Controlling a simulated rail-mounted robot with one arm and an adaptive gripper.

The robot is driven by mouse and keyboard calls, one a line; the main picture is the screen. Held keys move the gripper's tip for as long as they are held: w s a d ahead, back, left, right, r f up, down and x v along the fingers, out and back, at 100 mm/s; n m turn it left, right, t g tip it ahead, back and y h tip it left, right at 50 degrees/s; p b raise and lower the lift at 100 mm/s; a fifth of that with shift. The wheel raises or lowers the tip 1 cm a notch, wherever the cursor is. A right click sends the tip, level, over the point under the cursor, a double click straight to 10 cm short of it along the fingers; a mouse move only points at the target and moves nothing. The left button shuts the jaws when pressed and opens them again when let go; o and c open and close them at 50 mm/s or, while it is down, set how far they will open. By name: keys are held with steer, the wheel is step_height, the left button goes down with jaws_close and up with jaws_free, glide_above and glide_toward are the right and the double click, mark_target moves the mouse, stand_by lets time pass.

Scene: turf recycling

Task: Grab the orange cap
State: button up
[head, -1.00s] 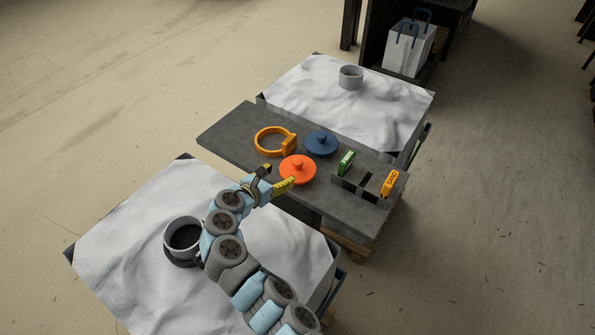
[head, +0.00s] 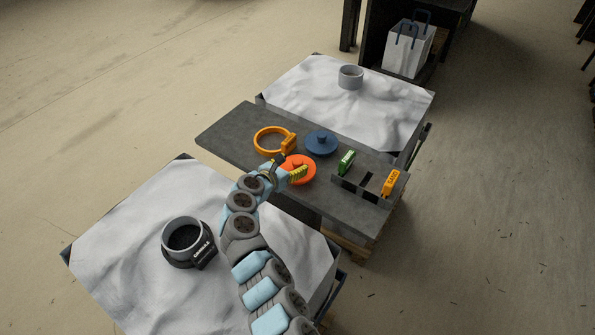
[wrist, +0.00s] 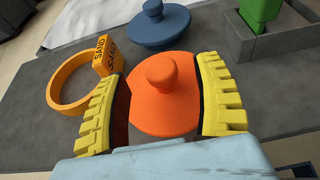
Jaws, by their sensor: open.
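The orange cap (head: 301,164) is a round disc with a raised knob, lying on the dark grey table. In the wrist view the orange cap (wrist: 165,95) sits between my gripper's two yellow toothed fingers. My gripper (head: 287,168) is open, and in the head view it covers part of the cap. In the wrist view my gripper (wrist: 162,105) has one finger on each side of the disc. The right finger is very close to its edge; I cannot tell if it touches. The knob stands upright between the fingers.
An orange ring with a block (head: 268,140) lies left of the cap, close to the left finger. A blue cap (head: 321,143) lies behind.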

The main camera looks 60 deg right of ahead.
mark_target(296, 162)
steer(key=shift+b+x, duration=0.4)
steer(key=shift+x, duration=1.15)
jaws_close()
step_height(296, 162, up, 3)
steer(key=shift+w+r+p, duration=0.15)
steer(key=shift+p, duration=0.45)
steer(key=shift+a+r, duration=0.1)
steer(key=shift+r, duration=0.2)
steer(key=s+a+r+p, duration=0.3)
steer(key=s+a+r, duration=0.6)
steer(key=a, duration=0.1)
steer(key=shift+a, duration=0.3)
